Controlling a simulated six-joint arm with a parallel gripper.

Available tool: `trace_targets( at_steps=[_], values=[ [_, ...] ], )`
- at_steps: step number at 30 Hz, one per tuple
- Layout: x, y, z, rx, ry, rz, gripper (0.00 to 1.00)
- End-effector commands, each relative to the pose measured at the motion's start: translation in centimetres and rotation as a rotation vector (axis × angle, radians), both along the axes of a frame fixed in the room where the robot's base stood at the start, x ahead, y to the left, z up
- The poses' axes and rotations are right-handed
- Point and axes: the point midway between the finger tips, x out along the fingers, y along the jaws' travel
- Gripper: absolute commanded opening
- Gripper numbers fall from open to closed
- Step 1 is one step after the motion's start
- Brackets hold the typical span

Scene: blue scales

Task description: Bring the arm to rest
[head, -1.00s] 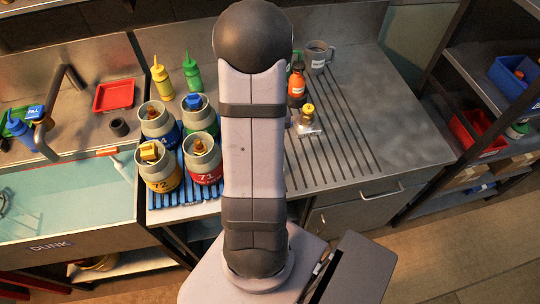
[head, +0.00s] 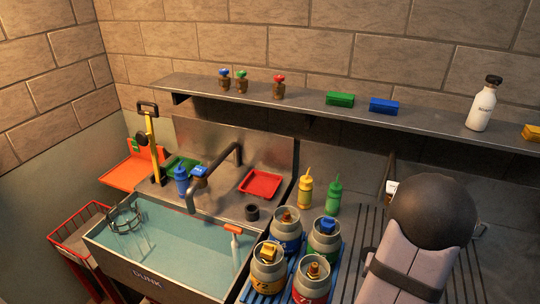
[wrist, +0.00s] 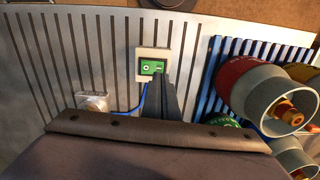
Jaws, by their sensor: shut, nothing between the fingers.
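My gripper (wrist: 165,92) shows in the wrist view as dark, narrow fingers pressed together, with nothing between them. It is above the grooved metal drainboard (wrist: 60,45), and its tips appear next to a small scale with a green display (wrist: 152,67). I cannot tell the height between them. A blue cable runs from the scale. In the head view my arm fills the lower right corner and the gripper is out of sight.
Canisters (head: 268,268) stand on a blue slatted rack (wrist: 208,85), right of my gripper in the wrist view. A small pale object (wrist: 93,103) lies to its left. The head view shows a water-filled sink (head: 170,235), yellow and green bottles (head: 305,190) and a wall shelf (head: 225,92).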

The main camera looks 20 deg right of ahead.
Motion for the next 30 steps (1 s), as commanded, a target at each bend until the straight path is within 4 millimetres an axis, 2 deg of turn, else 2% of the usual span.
trace_targets(
  at_steps=[6, 10, 12, 20, 30],
  values=[
    [-2.9, 4.7, -1.2, 0.113, 0.079, -0.1, 0.0],
    [-4.3, 8.5, -0.5, 0.158, 0.12, -0.117, 0.0],
    [-4.0, 10.5, -0.1, 0.162, 0.132, -0.075, 0.0],
    [-2.1, 16.0, 1.4, 0.13, 0.138, 0.151, 0.0],
    [2.5, 24.2, 3.6, 0.02, 0.04, 0.606, 0.0]
  ],
)
